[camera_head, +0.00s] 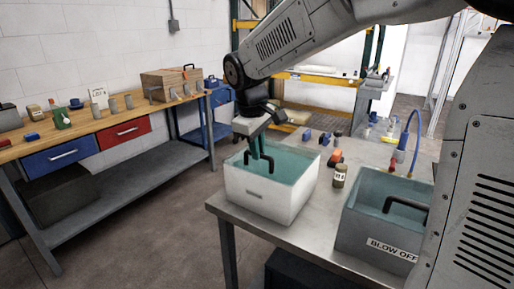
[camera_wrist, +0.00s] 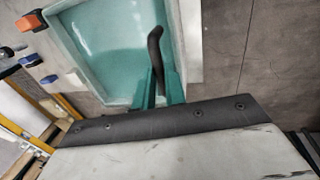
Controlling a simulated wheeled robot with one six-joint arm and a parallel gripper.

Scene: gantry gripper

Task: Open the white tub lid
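The white tub (camera_head: 262,198) stands on the left end of the metal table in the head view. Its top is a teal panel (camera_head: 292,163) inside the white rim, with a black bar handle (camera_head: 247,158). The wrist view also shows the teal panel (camera_wrist: 105,50) and the handle (camera_wrist: 157,45). My gripper (camera_head: 262,163) points down over the tub, its teal fingers at the handle. In the wrist view the handle runs between the fingers (camera_wrist: 160,88). Whether they press on it is hard to tell. The tub's lid appears to be in place.
A grey tub (camera_head: 375,232) marked "BLOW OFF" with a black handle stands to the right. A small jar (camera_head: 339,176) and an orange object (camera_head: 335,157) sit between the tubs. A blue hose (camera_head: 411,140) rises behind. A wooden workbench (camera_head: 80,133) stands left, across open floor.

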